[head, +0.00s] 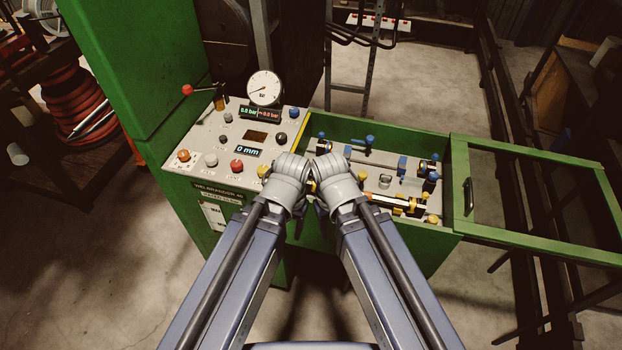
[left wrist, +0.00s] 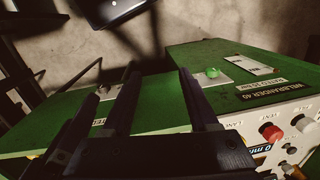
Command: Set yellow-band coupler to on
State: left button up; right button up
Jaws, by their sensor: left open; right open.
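The yellow-banded coupler (head: 402,205) lies in the near right part of the green-walled tray in the head view, a pale metal piece with yellow and black parts. Its left end is partly hidden by my right arm, and its on/off setting is too small to tell. My left gripper (head: 299,226) and my right gripper (head: 322,208) hang close together at the tray's near left side, both left of the coupler and apart from it. Both are mostly hidden behind my wrists. In the left wrist view the left gripper's two dark fingers (left wrist: 107,108) are apart with nothing between them.
A blue-banded coupler (head: 412,166) lies farther back in the tray. The control panel (head: 200,140) with gauge (head: 264,88), buttons and red-ball lever (head: 188,90) is left of my grippers. An open green frame door (head: 468,197) extends right.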

dwell(0.5)
pick_arm(q)
jog(key=n+h, duration=0.1)
jog(key=n, duration=0.2)
send_over(312, 180)
jog(key=a, duration=0.1)
jog(key=shift+w+a+f, duration=0.15)
jog(key=shift+w+f, duration=0.05)
jog(key=shift+w, duration=0.15)
jog(key=shift+s, duration=0.1)
jog(key=shift+f, duration=0.1)
jog(key=shift+f+b, duration=0.25)
jog(key=shift+b, duration=0.25)
notch_tip(312, 180, down, 7)
jog(key=b, duration=0.7)
jog(key=shift+f, duration=0.1)
grip_shut()
